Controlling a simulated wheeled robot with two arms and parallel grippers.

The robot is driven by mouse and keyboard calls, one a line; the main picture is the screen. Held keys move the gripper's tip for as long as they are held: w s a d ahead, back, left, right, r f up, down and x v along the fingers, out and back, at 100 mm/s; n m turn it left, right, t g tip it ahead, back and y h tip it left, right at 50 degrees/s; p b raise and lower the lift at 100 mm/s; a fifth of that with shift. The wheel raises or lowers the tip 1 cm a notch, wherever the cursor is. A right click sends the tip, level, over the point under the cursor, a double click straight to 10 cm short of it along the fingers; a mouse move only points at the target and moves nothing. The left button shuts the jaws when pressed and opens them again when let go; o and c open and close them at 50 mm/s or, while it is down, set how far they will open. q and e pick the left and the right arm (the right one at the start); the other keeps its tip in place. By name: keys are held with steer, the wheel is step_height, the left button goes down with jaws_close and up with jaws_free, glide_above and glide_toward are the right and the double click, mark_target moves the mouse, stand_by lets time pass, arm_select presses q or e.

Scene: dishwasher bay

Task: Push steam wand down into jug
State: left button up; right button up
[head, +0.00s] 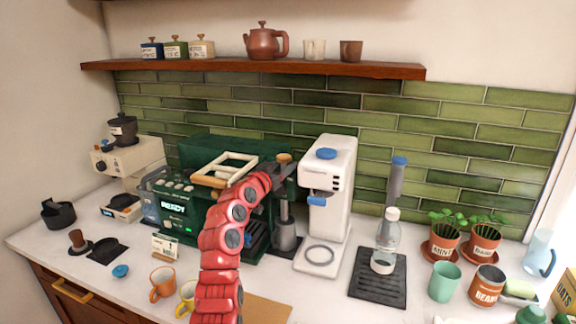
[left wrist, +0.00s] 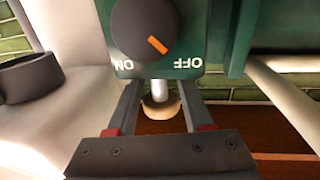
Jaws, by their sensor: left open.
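The steam wand's wooden knob (head: 283,158) stands at the right end of the dark green espresso machine (head: 205,150). A grey metal jug (head: 287,236) stands below it on the counter. My left gripper (head: 277,177) is raised beside the wand, partly hidden by my red arm. In the left wrist view its open fingers (left wrist: 160,97) lie on both sides of the wand's pale stem and round wooden knob (left wrist: 160,112). I cannot tell whether they touch it. The jug does not show there. My right gripper is not in view.
A green panel with an on/off dial (left wrist: 144,28) is close to the fingertips. A white machine (head: 330,185) stands right of the jug. Orange (head: 162,281) and yellow (head: 187,295) mugs stand near my arm. A wooden shelf (head: 250,68) hangs above.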

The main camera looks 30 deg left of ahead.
arm_select(q)
steer(key=s+d+b, duration=0.1)
steer(key=s+b, duration=0.2)
steer(key=s, duration=1.1)
steer(key=shift+s+d, duration=0.15)
steer(key=shift+s, duration=0.25)
